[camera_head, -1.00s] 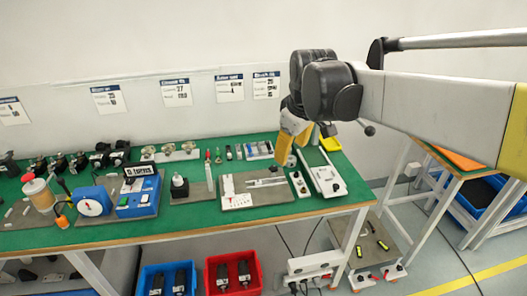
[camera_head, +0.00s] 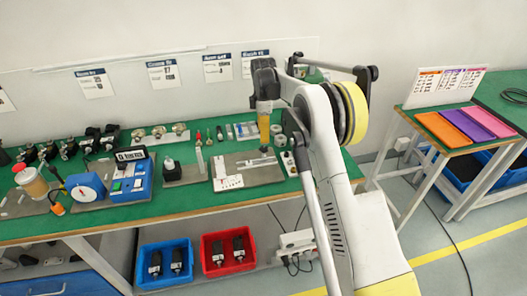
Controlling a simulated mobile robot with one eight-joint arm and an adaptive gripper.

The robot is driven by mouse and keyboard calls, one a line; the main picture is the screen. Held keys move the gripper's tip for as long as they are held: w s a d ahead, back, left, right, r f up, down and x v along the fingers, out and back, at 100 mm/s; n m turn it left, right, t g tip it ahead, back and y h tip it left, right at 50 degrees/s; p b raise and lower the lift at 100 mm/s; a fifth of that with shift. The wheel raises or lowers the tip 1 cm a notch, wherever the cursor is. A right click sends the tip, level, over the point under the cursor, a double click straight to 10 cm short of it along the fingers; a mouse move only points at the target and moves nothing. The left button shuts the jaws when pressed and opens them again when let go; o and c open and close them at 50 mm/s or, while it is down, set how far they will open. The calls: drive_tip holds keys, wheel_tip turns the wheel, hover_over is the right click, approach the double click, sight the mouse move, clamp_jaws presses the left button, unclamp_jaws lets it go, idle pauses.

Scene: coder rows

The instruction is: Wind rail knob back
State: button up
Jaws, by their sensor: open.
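My gripper (camera_head: 264,148) is small and dark below a yellow wrist link. It hangs over the grey plate (camera_head: 262,171) near the right end of the green bench, and appears empty. The picture is too coarse to tell how far it is above the plate. A white strip with dark round spots (camera_head: 289,163) lies just right of the plate. The long white rail unit at the bench's right end is mostly hidden behind my arm. I cannot make out the rail knob.
A blue device with a display (camera_head: 131,176) and a blue dial gauge (camera_head: 86,190) stand on the bench's left. Blue (camera_head: 166,268) and red (camera_head: 228,254) bins sit below. A side table (camera_head: 450,135) with coloured trays stands at right.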

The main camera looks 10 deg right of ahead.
sight(263, 148)
wheel_tip(263, 148, down, 9)
drive_tip(key=b, duration=0.3)
drive_tip(key=shift+f, duration=0.1)
clamp_jaws()
